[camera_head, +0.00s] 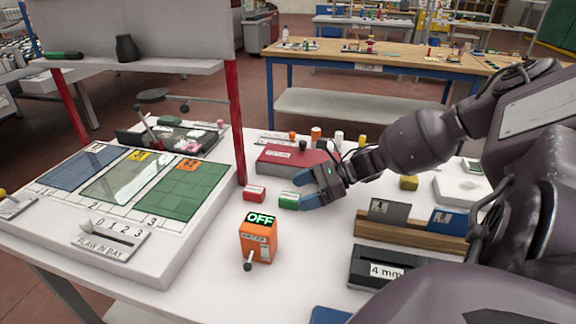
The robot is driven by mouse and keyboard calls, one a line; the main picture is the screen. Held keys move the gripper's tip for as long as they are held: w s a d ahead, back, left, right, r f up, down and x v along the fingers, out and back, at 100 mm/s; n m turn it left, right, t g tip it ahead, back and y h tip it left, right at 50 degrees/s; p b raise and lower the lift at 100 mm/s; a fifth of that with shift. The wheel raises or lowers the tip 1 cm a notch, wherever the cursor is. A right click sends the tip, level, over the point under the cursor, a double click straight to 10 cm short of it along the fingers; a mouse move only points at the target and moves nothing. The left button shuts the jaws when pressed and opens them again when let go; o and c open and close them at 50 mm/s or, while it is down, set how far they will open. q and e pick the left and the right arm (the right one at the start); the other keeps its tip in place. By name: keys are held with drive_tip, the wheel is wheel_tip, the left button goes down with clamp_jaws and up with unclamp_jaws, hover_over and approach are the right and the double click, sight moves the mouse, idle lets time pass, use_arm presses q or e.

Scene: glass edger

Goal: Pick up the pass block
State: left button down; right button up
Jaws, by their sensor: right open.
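A small green block with a pale label (289,201) lies on the white table in the middle of the view; it looks like the pass block, but its lettering is too small to read. A similar red block (254,193) lies just to its left. My right gripper (301,190) comes in from the right with its blue fingertips apart. The near fingertip is right beside the green block's right end; I cannot tell whether they touch. Nothing shows held between the fingers. My left gripper is not in view.
An orange box with an OFF display and a lever (259,242) stands in front of the blocks. A dark red case (290,160) lies behind. A wooden rack (412,233) and a black 4 mm box (385,268) are on the right. A panel board (187,238) fills the left.

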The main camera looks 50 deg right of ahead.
sight(291, 196)
drive_tip(key=b+x, duration=0.1)
drive_tip(key=x, duration=0.2)
drive_tip(key=shift+w+a+f, duration=0.1)
drive_tip(key=shift+f, duration=0.2)
drive_tip(key=shift+w+a, duration=0.2)
drive_tip(key=c, duration=1.3)
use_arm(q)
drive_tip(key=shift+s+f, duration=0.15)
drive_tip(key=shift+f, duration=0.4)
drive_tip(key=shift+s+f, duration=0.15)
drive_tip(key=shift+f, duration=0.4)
use_arm(e)
drive_tip(key=shift+r, duration=0.1)
drive_tip(key=shift+c, duration=0.2)
